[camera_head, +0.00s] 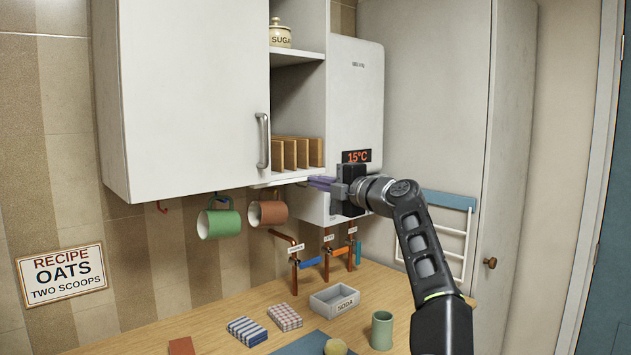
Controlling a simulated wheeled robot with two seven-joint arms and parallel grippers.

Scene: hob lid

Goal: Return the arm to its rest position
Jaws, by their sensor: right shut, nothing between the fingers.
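My right arm (418,238) comes in from the lower right and reaches up to the front of the white boiler. My right gripper (322,183) points left, its purple fingers shut with nothing between them. It is in front of the boiler's lower part, near the lower right corner of the open shelf; I cannot tell whether it touches anything. My left gripper is not in view. No hob or lid can be made out.
A white wall cabinet (190,95) hangs at left, with a green mug (218,224) and a brown mug (267,212) under it. The boiler (355,90) reads 15°C.

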